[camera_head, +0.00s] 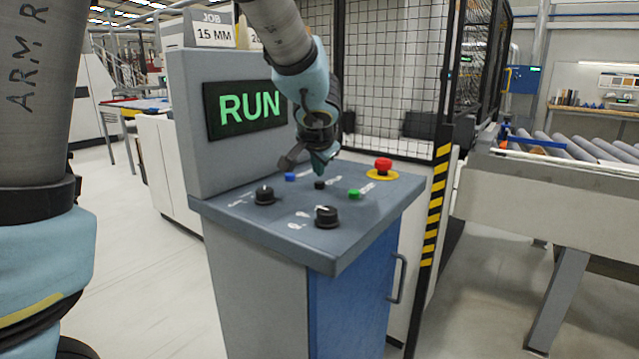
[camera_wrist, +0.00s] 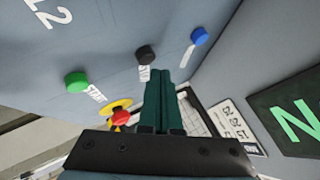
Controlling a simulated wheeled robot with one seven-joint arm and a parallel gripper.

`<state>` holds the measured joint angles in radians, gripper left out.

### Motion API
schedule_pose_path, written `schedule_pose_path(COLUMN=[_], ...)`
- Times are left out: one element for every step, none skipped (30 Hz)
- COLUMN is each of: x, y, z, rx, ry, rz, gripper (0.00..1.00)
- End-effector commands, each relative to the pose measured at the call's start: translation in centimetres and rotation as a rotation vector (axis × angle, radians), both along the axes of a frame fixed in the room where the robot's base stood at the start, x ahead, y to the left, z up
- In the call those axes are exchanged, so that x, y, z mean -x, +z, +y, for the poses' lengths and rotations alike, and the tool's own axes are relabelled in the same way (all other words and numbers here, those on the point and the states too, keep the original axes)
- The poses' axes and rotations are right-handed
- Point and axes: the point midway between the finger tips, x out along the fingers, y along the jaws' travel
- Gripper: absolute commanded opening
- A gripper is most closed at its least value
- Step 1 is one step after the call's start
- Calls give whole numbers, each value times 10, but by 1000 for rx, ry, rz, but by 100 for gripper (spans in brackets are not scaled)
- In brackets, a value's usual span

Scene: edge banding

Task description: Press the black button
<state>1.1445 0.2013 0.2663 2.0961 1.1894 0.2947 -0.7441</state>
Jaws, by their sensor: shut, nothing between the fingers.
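The black button (camera_head: 320,185) is a small round cap on the sloped grey console top (camera_head: 240,212), between the blue button (camera_head: 290,177) and the green button (camera_head: 354,193). My gripper (camera_head: 319,171) is shut and empty, pointing down just above the black button in the head view. In the wrist view the black button (camera_wrist: 145,54) shows just beyond the closed green fingertips (camera_wrist: 160,76), slightly to their left. A gap seems to remain between fingertips and button, but I cannot tell how wide.
A red emergency stop (camera_head: 383,165) on a yellow ring sits at the panel's right back. Two black knobs (camera_head: 264,195) (camera_head: 326,216) stand toward the front. A screen reading RUN (camera_head: 244,107) rises behind. A striped post (camera_head: 436,215) and mesh fence stand to the right.

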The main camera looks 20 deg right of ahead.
Motion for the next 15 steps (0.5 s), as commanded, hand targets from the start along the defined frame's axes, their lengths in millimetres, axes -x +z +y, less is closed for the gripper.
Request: schedule_pose_path(x=[0, 0, 0, 0, 0, 0, 0, 0, 0, 0, 0, 0, 0, 0, 0], y=[-1, -2, -4, -5, -6, -7, -8, -8, -9, -9, -9, -9, -8, -8, -8], z=[0, 0, 0, 0, 0, 0, 0, 0, 0, 0, 0, 0, 0, 0, 0], rx=[0, 0, 0, 1, 1, 1, 1, 1, 1, 1, 1, 1, 0, 0, 0], ry=[0, 0, 0, -1, -1, -1, -1, -1, -1, -1, 0, -1, 0, 0, 0], rz=[0, 0, 0, 0, 0, 0, 0, 0, 0, 0, 0, 0, 0, 0, 0], gripper=[0, 0, 0, 0, 0, 0, 0, 0, 0, 0, 0, 0, 0, 0, 0])
